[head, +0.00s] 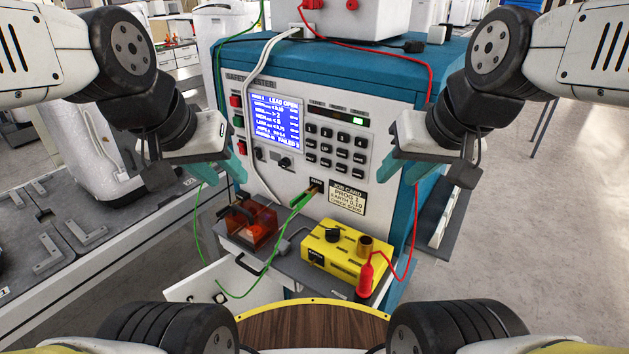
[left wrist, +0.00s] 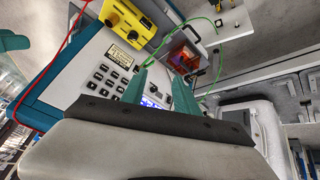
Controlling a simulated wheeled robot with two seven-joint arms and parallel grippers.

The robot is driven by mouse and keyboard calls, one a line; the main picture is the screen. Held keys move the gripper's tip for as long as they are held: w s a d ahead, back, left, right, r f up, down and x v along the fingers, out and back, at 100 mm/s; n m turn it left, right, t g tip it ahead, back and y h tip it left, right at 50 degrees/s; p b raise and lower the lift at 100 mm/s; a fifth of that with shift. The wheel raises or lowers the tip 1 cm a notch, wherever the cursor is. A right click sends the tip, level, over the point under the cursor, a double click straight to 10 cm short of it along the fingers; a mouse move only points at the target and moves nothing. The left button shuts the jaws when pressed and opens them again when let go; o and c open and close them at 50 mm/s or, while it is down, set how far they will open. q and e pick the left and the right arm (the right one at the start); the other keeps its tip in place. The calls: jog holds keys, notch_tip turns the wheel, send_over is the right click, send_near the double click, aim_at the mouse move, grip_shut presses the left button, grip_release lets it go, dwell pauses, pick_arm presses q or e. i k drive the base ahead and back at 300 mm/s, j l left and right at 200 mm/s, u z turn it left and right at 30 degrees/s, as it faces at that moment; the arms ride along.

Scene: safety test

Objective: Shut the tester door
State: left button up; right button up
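The safety tester (head: 300,78) is a teal and white cabinet with a lit blue screen (head: 275,122) and a keypad. The screen reads "LEAD OPEN" and "FAILED". A white panel (head: 205,283) with small dark round parts sticks out low at the tester's front left; I take it as the open door but cannot tell for sure. My left gripper (head: 222,170) is open and empty before the screen's left side, apart from the panel. Its two teal fingers (left wrist: 160,92) stand apart in the left wrist view. My right gripper (head: 404,170) is open and empty by the right front edge.
A front shelf holds a red see-through box (head: 250,222) and a yellow box (head: 338,250) with a red plug (head: 365,276). A green lead (head: 268,258) loops down past the white panel. Red and white cables hang over the tester. A grey bench (head: 60,230) stands left.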

aim_at(202, 286)
jog(key=l+u, duration=0.35)
jog(key=l, duration=0.25)
jog(key=k+l+u, duration=0.1)
jog(key=l+u, duration=0.3)
jog(key=l, duration=0.15)
jog(key=k+l, duration=0.1)
jog(key=l, duration=0.3)
jog(key=k+l, duration=0.1)
jog(key=l, duration=0.25)
jog(key=l+u, duration=0.1)
jog(key=l, duration=0.3)
jog(key=k+l, duration=0.2)
jog(key=l, duration=0.2)
jog(key=k+j, duration=0.1)
jog(key=j, duration=0.2)
jog(key=k+j, duration=0.1)
jog(key=j, duration=0.2)
jog(key=k+j, duration=0.1)
jog(key=j, duration=0.95)
jog(key=i+j, duration=0.15)
jog(key=j, duration=0.55)
jog(key=i+j+z, duration=0.1)
jog(key=i+j, duration=0.7)
jog(key=i, duration=0.6)
